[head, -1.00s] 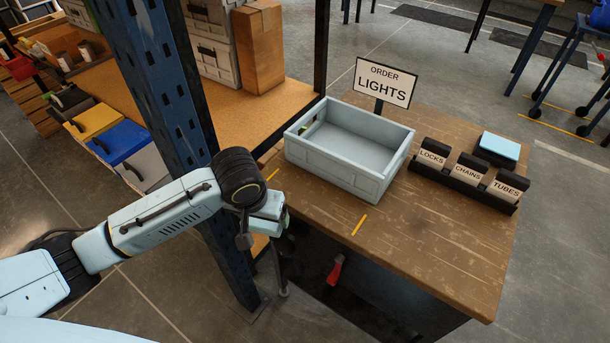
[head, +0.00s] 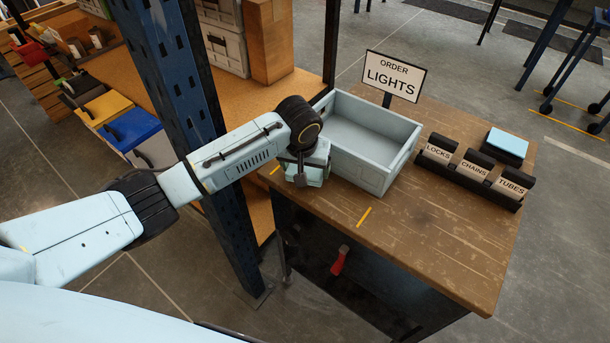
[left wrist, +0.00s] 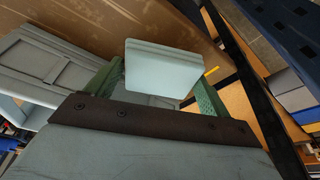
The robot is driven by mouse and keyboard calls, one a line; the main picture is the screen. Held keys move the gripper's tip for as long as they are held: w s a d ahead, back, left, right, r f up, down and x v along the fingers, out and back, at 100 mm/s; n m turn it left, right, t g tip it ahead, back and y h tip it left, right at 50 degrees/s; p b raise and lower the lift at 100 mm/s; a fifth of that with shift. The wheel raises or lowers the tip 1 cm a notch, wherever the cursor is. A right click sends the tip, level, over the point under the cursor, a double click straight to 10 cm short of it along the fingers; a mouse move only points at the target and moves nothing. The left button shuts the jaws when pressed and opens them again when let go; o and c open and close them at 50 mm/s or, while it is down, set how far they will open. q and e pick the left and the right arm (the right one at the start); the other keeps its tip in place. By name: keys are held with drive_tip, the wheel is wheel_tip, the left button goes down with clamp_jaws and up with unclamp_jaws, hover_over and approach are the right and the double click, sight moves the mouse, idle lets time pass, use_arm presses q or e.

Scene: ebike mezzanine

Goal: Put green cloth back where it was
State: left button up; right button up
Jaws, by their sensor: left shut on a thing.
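My left gripper (head: 308,170) is over the left front part of the wooden table, close in front of the grey-blue bin (head: 358,172). In the left wrist view it is shut on the green cloth (left wrist: 207,100). The cloth shows as green textured strips on both sides of a pale blue finger (left wrist: 165,68); its middle is hidden behind that finger. The cloth cannot be made out in the head view. The bin also shows in the left wrist view (left wrist: 65,72). My arm hides the bin's left front corner. My right gripper is not in view.
An ORDER LIGHTS sign (head: 394,78) stands behind the bin. A rack of LOCKS, CHAINS and TUBES labels (head: 472,172) and a pale blue box (head: 506,144) are to its right. A blue post (head: 185,100) rises beside my arm. The table's front (head: 440,240) is clear.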

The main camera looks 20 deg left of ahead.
use_arm(q)
wheel_tip(320, 180, down, 3)
drive_tip(key=shift+r, duration=0.15)
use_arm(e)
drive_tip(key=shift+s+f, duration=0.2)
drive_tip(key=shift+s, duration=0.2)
use_arm(q)
drive_tip(key=shift+f, duration=0.2)
drive_tip(key=o, duration=0.8)
drive_tip(key=p+v, duration=0.1)
drive_tip(key=v, duration=1.1)
drive_tip(key=shift+r+p, duration=0.15)
drive_tip(key=shift+p, duration=0.2)
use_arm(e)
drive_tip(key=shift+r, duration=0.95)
